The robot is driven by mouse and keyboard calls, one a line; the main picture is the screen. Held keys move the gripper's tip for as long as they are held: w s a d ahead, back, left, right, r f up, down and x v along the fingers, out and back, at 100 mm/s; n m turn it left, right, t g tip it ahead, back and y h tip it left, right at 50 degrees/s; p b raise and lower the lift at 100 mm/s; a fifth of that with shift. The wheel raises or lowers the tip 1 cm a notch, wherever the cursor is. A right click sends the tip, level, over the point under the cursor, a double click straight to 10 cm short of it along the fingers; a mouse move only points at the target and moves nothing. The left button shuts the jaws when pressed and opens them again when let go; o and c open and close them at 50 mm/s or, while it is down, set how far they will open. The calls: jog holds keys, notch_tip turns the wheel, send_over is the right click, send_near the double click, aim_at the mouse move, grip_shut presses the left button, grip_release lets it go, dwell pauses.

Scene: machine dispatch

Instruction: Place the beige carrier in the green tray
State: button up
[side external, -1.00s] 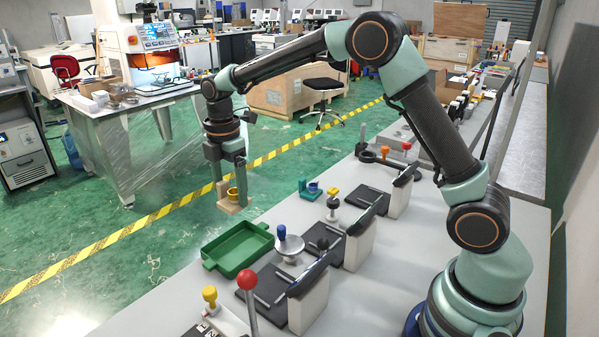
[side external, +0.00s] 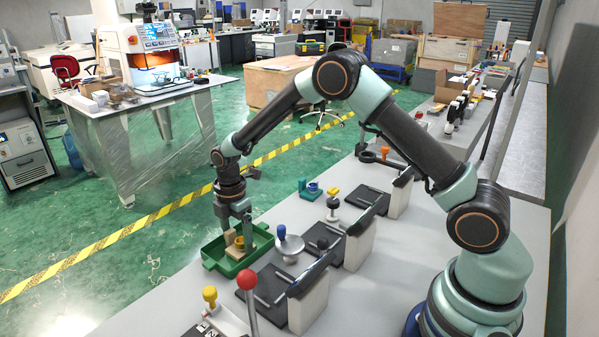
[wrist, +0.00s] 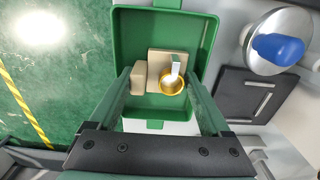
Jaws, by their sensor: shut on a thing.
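The green tray (side external: 210,264) stands at the table's left edge in the side view, and its floor and walls show in the wrist view (wrist: 205,45). The beige carrier (side external: 234,252) is inside the tray's walls, with a yellow ring-like cup on it; it also shows in the wrist view (wrist: 157,60). My gripper (side external: 238,238) points down over the tray, shut on the carrier. In the wrist view my gripper's fingers (wrist: 158,85) reach in from both sides. I cannot tell if the carrier's underside touches the tray floor.
A blue-knobbed metal disc (side external: 290,247) stands just right of the tray, with a black plate (side external: 262,283) near it. A red-ball lever (side external: 247,281) rises in front. A teal carrier with a blue cup (side external: 310,188) stands farther back. Left of the tray is the table edge.

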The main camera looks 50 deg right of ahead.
jog(key=o, duration=1.4)
jog(key=shift+f, duration=0.1)
jog(key=s+d+r+m+t, duration=0.1)
jog(key=s+r+m, duration=0.1)
jog(key=r, duration=0.7)
jog(key=s+d+r+m, duration=0.1)
jog(key=s+r+m, duration=0.1)
jog(key=r, duration=0.8)
jog(key=shift+s+d+r+m+t, duration=0.5)
jog(key=shift+s+r+m+t, duration=0.25)
jog(key=shift+s+m, duration=1.8)
jog(key=shift+s+d+r+m+t, duration=0.45)
jog(key=shift+s+r+m+t, duration=0.3)
jog(key=shift+s+m, duration=1.75)
jog(key=shift+s+d+r+m+t, duration=0.65)
jog(key=shift+s+m, duration=1.3)
jog(key=shift+s, duration=1.15)
